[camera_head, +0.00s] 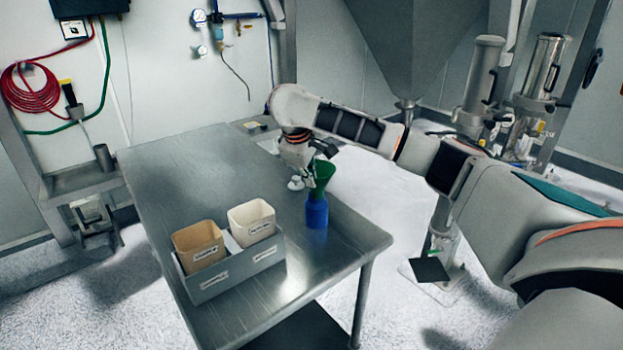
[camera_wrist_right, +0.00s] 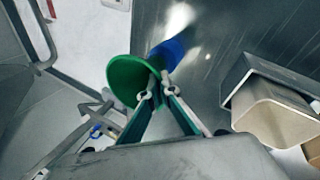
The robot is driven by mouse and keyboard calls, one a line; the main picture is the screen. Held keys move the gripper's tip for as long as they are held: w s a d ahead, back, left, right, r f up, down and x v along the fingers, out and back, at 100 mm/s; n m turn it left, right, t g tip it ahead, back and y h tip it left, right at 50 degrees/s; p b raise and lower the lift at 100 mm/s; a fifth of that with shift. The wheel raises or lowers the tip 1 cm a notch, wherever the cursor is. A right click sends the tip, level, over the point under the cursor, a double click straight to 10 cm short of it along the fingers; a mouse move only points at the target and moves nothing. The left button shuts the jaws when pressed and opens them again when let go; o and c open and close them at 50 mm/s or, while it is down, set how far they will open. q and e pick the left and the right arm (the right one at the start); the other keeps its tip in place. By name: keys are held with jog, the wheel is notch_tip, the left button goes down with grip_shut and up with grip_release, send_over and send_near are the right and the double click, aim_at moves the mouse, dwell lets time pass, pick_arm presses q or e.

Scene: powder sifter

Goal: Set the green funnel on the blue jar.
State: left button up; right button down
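The blue jar (camera_head: 316,213) stands upright near the right edge of the steel table. The green funnel (camera_head: 323,174) is right above the jar, its lower end at the jar's top; I cannot tell whether it rests there. My right gripper (camera_head: 306,178) reaches it from the upper left. In the wrist view my right gripper (camera_wrist_right: 158,82) has its fingertips closed in on the side of the funnel (camera_wrist_right: 127,80). Part of the jar (camera_wrist_right: 172,52) shows behind the funnel there. The funnel's spout is hidden. My left gripper is not in view.
A grey tray (camera_head: 240,277) with a tan bin and a white bin stands on the steel table (camera_head: 190,160), left of the jar. The table's far left part is clear.

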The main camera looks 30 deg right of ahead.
jog(key=shift+a+f, duration=0.1)
jog(key=shift+f, duration=0.55)
jog(key=shift+w, duration=0.25)
jog(key=shift+w+d+r, duration=0.15)
jog(key=shift+d+r, duration=0.05)
jog(key=shift+r, duration=0.2)
dwell(0.4)
jog(key=shift+d+r, duration=0.1)
jog(key=shift+r, duration=0.3)
jog(key=shift+w+r, duration=0.15)
jog(key=shift+w, duration=0.1)
dwell(0.4)
jog(key=c, duration=2.8)
grip_release()
jog(key=shift+f, duration=1.65)
dwell(0.4)
